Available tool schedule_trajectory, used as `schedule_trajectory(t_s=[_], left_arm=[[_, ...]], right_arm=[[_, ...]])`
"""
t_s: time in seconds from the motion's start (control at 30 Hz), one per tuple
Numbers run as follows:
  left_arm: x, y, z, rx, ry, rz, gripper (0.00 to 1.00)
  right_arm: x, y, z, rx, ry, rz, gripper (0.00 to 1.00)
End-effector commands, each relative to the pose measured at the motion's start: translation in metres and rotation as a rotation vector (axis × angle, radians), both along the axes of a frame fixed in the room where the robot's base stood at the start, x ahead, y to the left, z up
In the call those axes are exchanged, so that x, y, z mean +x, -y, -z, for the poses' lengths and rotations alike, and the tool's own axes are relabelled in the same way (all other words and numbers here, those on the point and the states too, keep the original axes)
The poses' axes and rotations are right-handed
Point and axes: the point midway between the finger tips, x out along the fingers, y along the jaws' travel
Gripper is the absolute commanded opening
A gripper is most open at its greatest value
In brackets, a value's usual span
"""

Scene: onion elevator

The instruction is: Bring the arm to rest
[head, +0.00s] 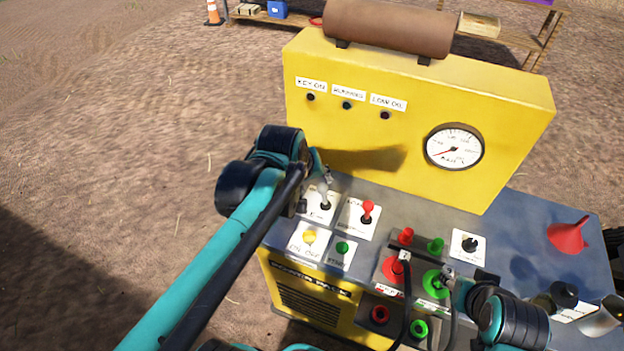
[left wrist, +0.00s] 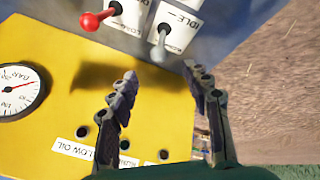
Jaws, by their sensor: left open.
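The yellow power unit (head: 400,100) stands in front of me with a grey control deck. My left gripper (head: 322,172) hangs over the deck's left end, by the grey-handled lever (head: 325,192). In the left wrist view the left gripper (left wrist: 160,74) has its fingers spread, with nothing between them. The grey lever (left wrist: 159,48) is just beyond the fingertips, apparently apart from them. A red-knobbed lever (head: 367,210) is to its right. My right gripper (head: 448,278) is low at the right, beside the green round fitting (head: 434,284); its jaws are too small to read.
A gauge (head: 454,146) and three small labelled lamps are on the yellow panel. Black cables run at the lower sockets near my right gripper. A red funnel (head: 569,236) stands on the deck's right. Open dirt ground (head: 120,130) lies left of the unit.

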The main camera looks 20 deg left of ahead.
Motion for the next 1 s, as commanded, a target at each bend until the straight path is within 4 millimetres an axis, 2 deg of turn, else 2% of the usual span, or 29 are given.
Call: schedule_trajectory(t_s=[0.13, 0.63, 0.77, 0.9, 1.0], left_arm=[[-0.003, 0.000, -0.005, 0.000, 0.000, 0.000, 0.49], [-0.006, 0.000, -0.005, 0.006, 0.003, 0.009, 0.49], [-0.030, 0.004, 0.001, 0.062, 0.025, 0.097, 0.49], [-0.070, 0.008, 0.017, 0.179, 0.068, 0.266, 0.49], [-0.092, 0.009, 0.030, 0.254, 0.093, 0.372, 0.49]], right_arm=[[0.000, 0.000, 0.000, 0.000, 0.000, 0.000, 0.40], [0.000, 0.000, 0.000, 0.000, 0.000, 0.000, 0.40], [0.000, 0.000, 0.000, 0.000, 0.000, 0.000, 0.40], [0.000, 0.000, 0.000, 0.000, 0.000, 0.000, 0.40], [0.000, 0.000, 0.000, 0.000, 0.000, 0.000, 0.40]])
